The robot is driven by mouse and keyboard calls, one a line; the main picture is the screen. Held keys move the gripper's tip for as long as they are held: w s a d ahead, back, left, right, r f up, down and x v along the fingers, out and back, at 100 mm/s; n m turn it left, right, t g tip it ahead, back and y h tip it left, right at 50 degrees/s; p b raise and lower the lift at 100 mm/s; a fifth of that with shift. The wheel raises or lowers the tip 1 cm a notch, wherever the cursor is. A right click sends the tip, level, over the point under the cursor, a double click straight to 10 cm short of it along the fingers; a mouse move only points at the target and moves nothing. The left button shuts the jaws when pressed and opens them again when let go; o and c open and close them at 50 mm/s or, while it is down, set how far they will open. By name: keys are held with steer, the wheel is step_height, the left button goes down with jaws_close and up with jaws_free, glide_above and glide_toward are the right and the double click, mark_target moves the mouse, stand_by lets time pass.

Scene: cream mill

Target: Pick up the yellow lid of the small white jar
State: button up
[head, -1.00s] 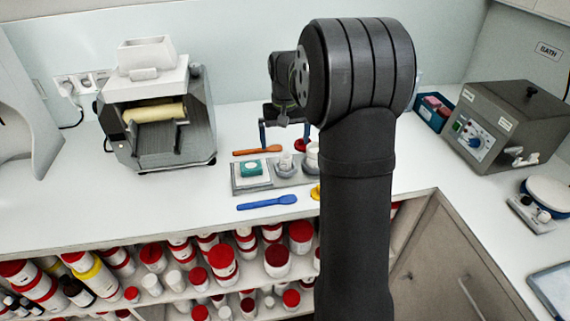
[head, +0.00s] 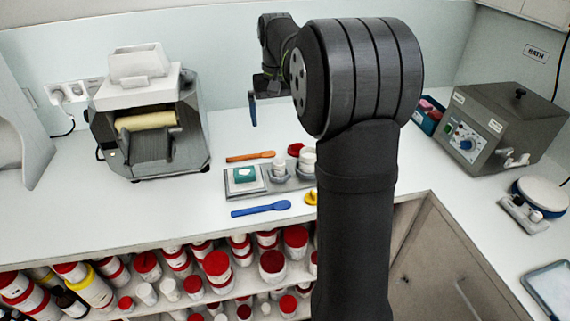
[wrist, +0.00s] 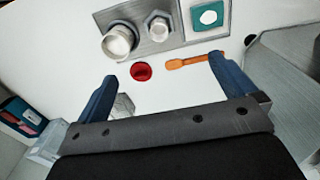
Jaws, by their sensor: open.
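The yellow lid (head: 311,198) lies on the white bench in front of the grey tray, partly hidden by my arm in the head view; I do not see it in the wrist view. Two white jars stand on the tray: a larger one (head: 308,161) and a smaller one (head: 279,167). They also show in the wrist view, the larger (wrist: 118,42) and the smaller (wrist: 158,28). My gripper (wrist: 162,68) is open and empty, raised above the back of the bench, behind the tray. In the head view one blue finger shows clearly.
A red lid (wrist: 141,71) and an orange spatula (head: 250,156) lie behind the tray (head: 293,185). A blue spatula (head: 261,208) lies in front. A roller mill (head: 150,120) stands left, a grey bath (head: 488,128) right. Shelves of jars are below the bench edge.

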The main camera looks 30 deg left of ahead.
steer(key=shift+r, duration=0.2)
steer(key=c, duration=1)
steer(key=s+d+f+m, duration=0.1)
steer(key=d+f+m, duration=0.1)
steer(key=d+m, duration=0.55)
steer(key=s+d+f+m, duration=0.15)
steer(key=d+m, duration=0.35)
steer(key=m, duration=0.6)
steer(key=shift+n, duration=0.25)
step_height(320, 180, down, 12)
steer(key=shift+w+r, duration=0.1)
steer(key=shift+r, duration=0.1)
steer(key=shift+d+f, duration=0.15)
steer(key=shift+f, duration=1.25)
steer(key=shift+d+f, duration=0.1)
steer(key=shift+f, duration=1.25)
